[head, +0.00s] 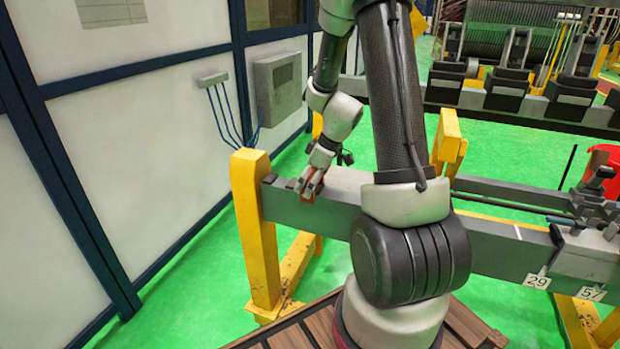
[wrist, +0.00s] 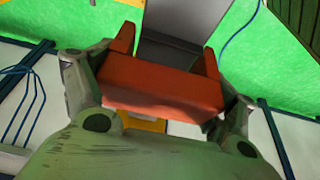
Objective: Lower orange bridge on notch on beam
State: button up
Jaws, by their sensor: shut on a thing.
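The orange bridge (wrist: 160,88) is a U-shaped block, held crosswise between the two fingers of my gripper (wrist: 158,92) in the wrist view. Its two upright legs stand either side of the grey beam (wrist: 190,22). In the head view my gripper (head: 312,183) points down at the left part of the beam (head: 335,217), and a little of the bridge (head: 309,190) shows at the beam's top and front edge. I cannot tell whether the bridge touches the beam. The notch is not clear; a darker patch of beam shows between the bridge's legs.
A yellow stand (head: 256,230) supports the beam's left end. Number tags 29 (head: 537,281) and 57 (head: 591,293) hang at the right, near a dark clamp fixture (head: 594,205). White wall panels (head: 150,130) stand at left.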

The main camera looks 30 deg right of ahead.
jog(key=shift+f, duration=0.3)
jog(key=shift+f, duration=0.8)
jog(key=o, duration=1.2)
jog(key=shift+r, duration=0.1)
jog(key=shift+r, duration=4.45)
